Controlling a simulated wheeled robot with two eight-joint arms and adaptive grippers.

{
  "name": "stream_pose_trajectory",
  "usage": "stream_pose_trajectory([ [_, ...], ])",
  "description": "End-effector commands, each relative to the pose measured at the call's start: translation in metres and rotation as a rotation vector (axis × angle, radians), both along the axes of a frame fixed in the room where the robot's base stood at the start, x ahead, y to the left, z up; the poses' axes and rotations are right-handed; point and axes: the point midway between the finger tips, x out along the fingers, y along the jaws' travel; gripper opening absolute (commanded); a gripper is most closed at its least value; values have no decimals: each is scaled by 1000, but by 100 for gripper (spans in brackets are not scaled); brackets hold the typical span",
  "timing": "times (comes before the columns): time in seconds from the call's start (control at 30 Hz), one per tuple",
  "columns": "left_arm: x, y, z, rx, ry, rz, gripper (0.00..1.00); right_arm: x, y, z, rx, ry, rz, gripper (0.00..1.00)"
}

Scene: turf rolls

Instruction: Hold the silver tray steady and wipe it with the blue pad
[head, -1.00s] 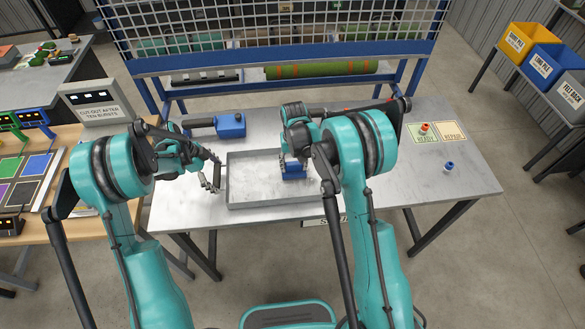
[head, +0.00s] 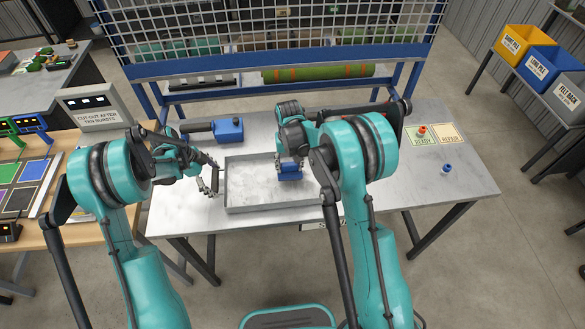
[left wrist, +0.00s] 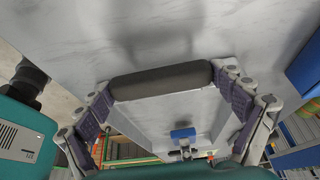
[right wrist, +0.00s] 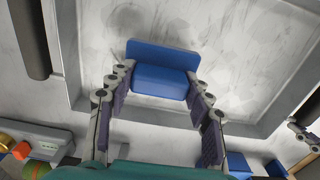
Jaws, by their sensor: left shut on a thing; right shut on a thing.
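The silver tray (head: 240,208) lies flat on the workbench, with grey smudges on its floor in the right wrist view (right wrist: 230,40). My left gripper (head: 212,183) is at the tray's left side. In the left wrist view its fingers (left wrist: 168,95) are shut at the two ends of the tray's dark grey handle (left wrist: 160,80). My right gripper (head: 290,162) is shut on the blue pad (head: 289,173) over the tray's inside. The pad's block sits between its fingers in the right wrist view (right wrist: 160,82). Its underside contact is hidden.
A blue box-shaped tool (head: 229,129) stands behind the tray on the workbench (head: 385,205). Orange (head: 422,130) and blue (head: 447,167) small items are at the right, the orange one on the READY card. A mesh rack (head: 270,35) borders the back.

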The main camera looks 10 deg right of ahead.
Motion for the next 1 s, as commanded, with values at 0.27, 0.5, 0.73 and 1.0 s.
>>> stream_pose_trajectory([
  [0.27,0,0,0,0,0,0,42,0,0,25,0,0,0,19],
  [0.5,0,0,0,0,0,0,42,0,0,47,0,0,0,19],
  [0.73,0,0,0,0,-1,0,42,0,0,58,0,0,0,19],
  [1.0,0,0,0,0,-1,0,42,0,0,58,0,0,0,19],
])
